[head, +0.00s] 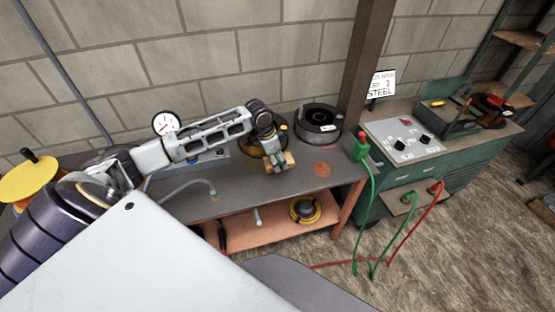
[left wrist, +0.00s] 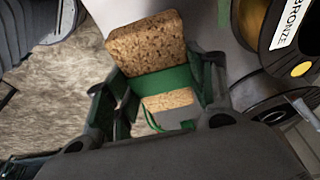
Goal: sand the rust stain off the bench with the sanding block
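The sanding block (left wrist: 150,42) looks like brown speckled cork, with a green band across it in the left wrist view. My left gripper (head: 279,163) is shut on it, with a finger on each side. In the head view the block's light brown ends (head: 290,160) stick out past the fingers, over the right part of the grey bench (head: 240,195). The rust stain (head: 322,170) is a round orange-brown patch on the bench top, a little right of the gripper and apart from it. I cannot tell whether the block touches the bench. My right gripper is not in view.
A black round container (head: 318,125) stands behind the stain. A green clamp (head: 361,149) with a cable sits at the bench's right end. A brown post (head: 365,70) rises behind.

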